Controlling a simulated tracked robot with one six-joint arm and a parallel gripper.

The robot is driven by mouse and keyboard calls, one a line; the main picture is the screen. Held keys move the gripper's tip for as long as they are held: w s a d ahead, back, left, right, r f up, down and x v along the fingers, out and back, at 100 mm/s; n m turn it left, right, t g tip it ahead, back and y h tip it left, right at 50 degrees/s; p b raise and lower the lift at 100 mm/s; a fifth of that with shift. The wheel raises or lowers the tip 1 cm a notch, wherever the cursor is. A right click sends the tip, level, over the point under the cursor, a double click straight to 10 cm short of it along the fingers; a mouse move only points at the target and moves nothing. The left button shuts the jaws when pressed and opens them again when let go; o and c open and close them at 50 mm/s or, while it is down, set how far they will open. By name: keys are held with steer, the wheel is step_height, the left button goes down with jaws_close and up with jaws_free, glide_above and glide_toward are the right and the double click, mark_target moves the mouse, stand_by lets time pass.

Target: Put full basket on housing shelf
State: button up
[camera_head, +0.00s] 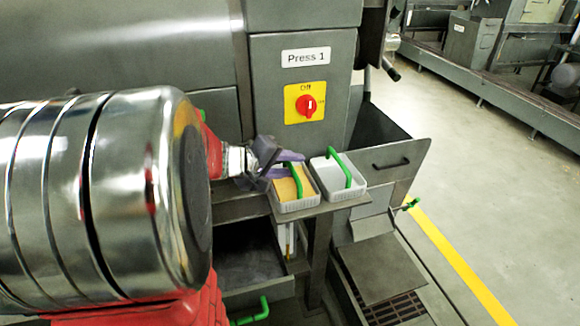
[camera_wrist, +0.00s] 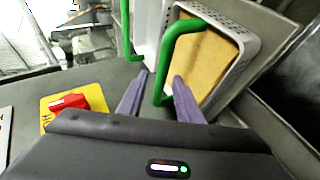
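The full basket (camera_head: 297,204) is light grey with perforated sides, filled with a yellow-tan material, and has a green handle. It appears to sit on the grey housing shelf (camera_head: 336,204) below the Press 1 panel. In the wrist view the full basket (camera_wrist: 247,45) is at upper right. My gripper (camera_head: 296,163) is at its handle. In the wrist view my gripper (camera_wrist: 162,76) has its two purple fingers apart, with the green handle between their tips. The fingers do not look closed on it. A second basket (camera_head: 346,192), pale inside and seemingly empty, stands just right of the full one.
A red switch (camera_head: 306,104) on a yellow plate sits above the shelf. An open grey bin (camera_head: 395,158) is to the right. Below the shelf is an open drawer (camera_head: 245,262) with a green handle (camera_head: 250,314). Open floor with a yellow line (camera_head: 455,262) lies farther right.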

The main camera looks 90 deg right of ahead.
steer(key=v, duration=1.3)
steer(key=shift+w+a, duration=0.2)
steer(key=shift+w, duration=0.1)
steer(key=shift+r, duration=0.15)
